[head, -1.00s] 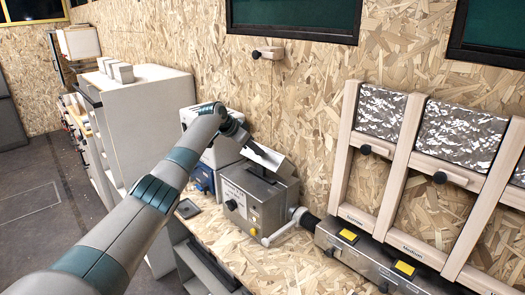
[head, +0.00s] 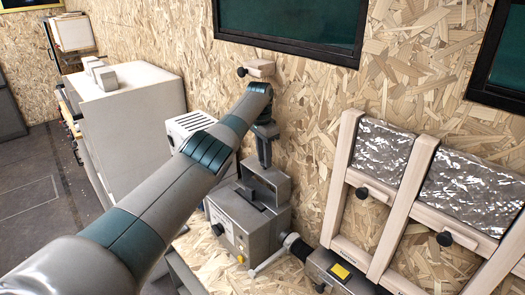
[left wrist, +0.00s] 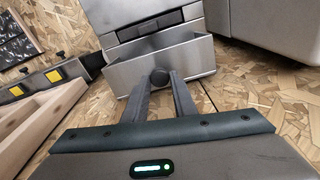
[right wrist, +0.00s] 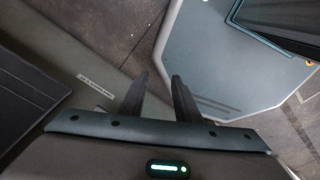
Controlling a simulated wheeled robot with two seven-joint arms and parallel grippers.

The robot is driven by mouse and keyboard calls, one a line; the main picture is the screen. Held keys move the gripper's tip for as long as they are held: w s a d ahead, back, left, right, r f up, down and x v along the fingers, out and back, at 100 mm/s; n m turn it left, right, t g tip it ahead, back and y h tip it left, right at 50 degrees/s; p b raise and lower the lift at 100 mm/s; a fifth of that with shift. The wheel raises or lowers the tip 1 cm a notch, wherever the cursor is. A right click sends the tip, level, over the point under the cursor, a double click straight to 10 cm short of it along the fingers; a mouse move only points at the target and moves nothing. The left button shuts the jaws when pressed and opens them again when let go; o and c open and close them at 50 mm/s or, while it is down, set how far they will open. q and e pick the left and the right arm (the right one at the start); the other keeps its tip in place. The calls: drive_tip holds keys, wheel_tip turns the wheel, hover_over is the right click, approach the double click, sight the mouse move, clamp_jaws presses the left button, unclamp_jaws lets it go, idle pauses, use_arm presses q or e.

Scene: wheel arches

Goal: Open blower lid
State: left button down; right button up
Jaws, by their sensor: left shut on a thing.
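The blower is a grey metal box (head: 240,222) on the wooden bench, with knobs on its front. Its metal lid (head: 276,181) stands raised at the back of the box, near the wall. A dark opening shows in the box top in front of the lid. My left gripper (head: 265,158) reaches down to the lid from above. My right gripper (right wrist: 158,78) shows only in the right wrist view, open and empty.
A white vented box (head: 190,126) stands behind the blower at left, beside a grey cabinet (head: 135,110). A wooden block with a knob (head: 261,68) is on the wall above my left wrist. Wooden frames (head: 405,190) and a control box (head: 345,272) lie to the right.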

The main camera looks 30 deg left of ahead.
use_arm(q)
drive_tip(key=shift+f, duration=0.15)
drive_tip(key=c, duration=1.5)
unclamp_jaws()
drive_tip(key=shift+o, duration=0.2)
use_arm(e)
drive_tip(key=shift+s+d, duration=0.3)
drive_tip(key=shift+w, duration=0.15)
